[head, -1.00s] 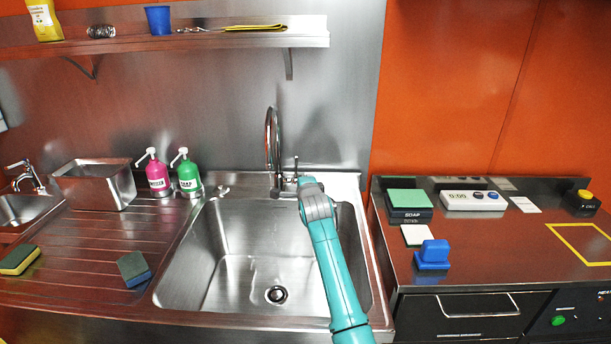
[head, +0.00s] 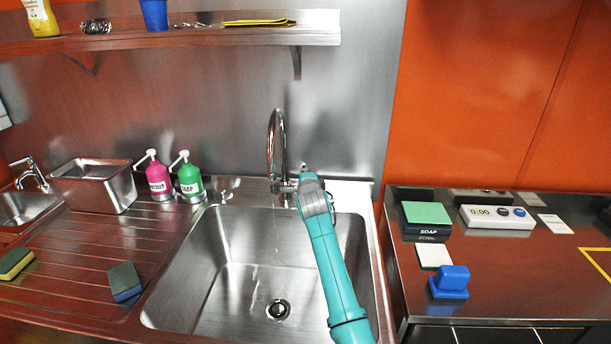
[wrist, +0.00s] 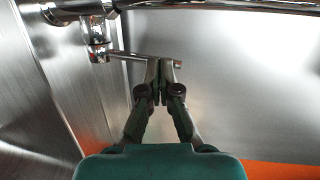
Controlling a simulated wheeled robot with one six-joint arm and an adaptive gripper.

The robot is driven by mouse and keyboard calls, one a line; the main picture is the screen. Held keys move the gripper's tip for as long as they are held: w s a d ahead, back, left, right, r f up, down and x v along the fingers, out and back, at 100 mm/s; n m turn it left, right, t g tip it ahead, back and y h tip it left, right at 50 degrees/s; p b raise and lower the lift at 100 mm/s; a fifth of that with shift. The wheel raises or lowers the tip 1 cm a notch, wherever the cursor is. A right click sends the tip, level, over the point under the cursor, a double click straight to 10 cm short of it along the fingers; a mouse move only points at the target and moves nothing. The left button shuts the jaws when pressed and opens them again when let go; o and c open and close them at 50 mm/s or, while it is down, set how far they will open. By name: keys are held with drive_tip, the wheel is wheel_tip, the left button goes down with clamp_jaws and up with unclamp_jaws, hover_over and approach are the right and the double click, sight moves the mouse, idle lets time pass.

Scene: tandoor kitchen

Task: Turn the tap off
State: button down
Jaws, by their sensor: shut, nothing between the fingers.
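The tall chrome tap (head: 277,145) stands at the back edge of the steel sink, its spout curved over the basin. Its thin lever (wrist: 130,57) crosses the wrist view sideways from the tap's valve body (wrist: 95,30). My gripper (wrist: 160,65) is shut and empty, its fingertips over the lever near its free end. I cannot tell whether they touch it. In the head view my arm hides the gripper and most of the lever.
The sink basin (head: 235,285) is empty around its drain. Pink (head: 158,178) and green (head: 190,180) pump bottles stand left of the tap. A shelf (head: 200,35) hangs above. A counter (head: 530,265) with a blue block (head: 450,281) is at the right.

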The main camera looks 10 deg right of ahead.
drive_tip(key=shift+w+d+r+g, duration=0.15)
drive_tip(key=shift+w+r, duration=0.1)
drive_tip(key=shift+w, duration=0.25)
drive_tip(key=shift+w+d+r+g, duration=0.1)
drive_tip(key=shift+w+r+g, duration=0.1)
drive_tip(key=shift+w, duration=0.25)
